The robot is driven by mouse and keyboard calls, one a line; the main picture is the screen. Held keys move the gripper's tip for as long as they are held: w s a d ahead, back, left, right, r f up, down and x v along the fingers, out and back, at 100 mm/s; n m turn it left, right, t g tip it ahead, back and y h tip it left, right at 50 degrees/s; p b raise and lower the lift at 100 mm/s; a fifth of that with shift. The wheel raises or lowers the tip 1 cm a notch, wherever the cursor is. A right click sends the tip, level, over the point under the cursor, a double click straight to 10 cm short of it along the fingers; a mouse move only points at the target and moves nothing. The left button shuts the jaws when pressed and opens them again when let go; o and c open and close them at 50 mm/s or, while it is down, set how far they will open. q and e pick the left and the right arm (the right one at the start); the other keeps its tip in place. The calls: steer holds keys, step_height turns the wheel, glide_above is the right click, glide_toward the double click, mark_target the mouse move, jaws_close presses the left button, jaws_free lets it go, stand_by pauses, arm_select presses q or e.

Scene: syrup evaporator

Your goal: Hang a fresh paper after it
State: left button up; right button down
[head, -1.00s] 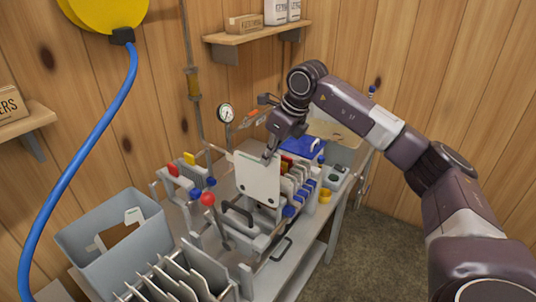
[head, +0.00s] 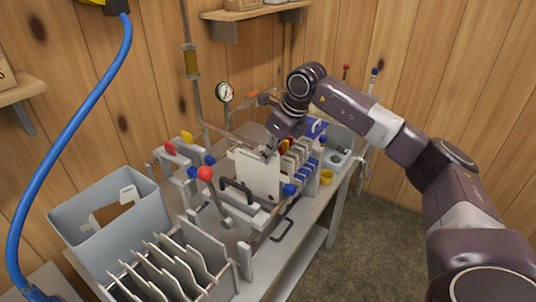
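A white filter paper (head: 257,178) stands upright among the plates of the filter press, its lower part hidden behind the front plate and black handle (head: 237,190). My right gripper (head: 268,152) is at the paper's top right edge and appears shut on it; the fingertips are small and partly hidden. Behind the paper, several pale plates (head: 299,155) with blue knobs stand in a row. A grey rack (head: 205,247) in the foreground holds several white papers (head: 160,270) in slots. My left gripper is out of view.
A grey bin (head: 140,215) with brown and white sheets stands at the left. A red-knobbed lever (head: 205,174) rises in front of the press. A gauge (head: 224,92) and pipe are behind. A blue hose (head: 75,140) hangs at the left. Floor at right is clear.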

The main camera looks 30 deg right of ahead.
mark_target(268, 174)
steer(key=shift+f, duration=0.1)
steer(key=shift+f+b, duration=2.5)
steer(key=shift+f, duration=1)
steer(key=c, duration=2.1)
jaws_free()
steer(key=shift+o, duration=0.4)
steer(key=shift+o, duration=1.3)
steer(key=shift+s+r, duration=0.1)
steer(key=shift+r, duration=0.1)
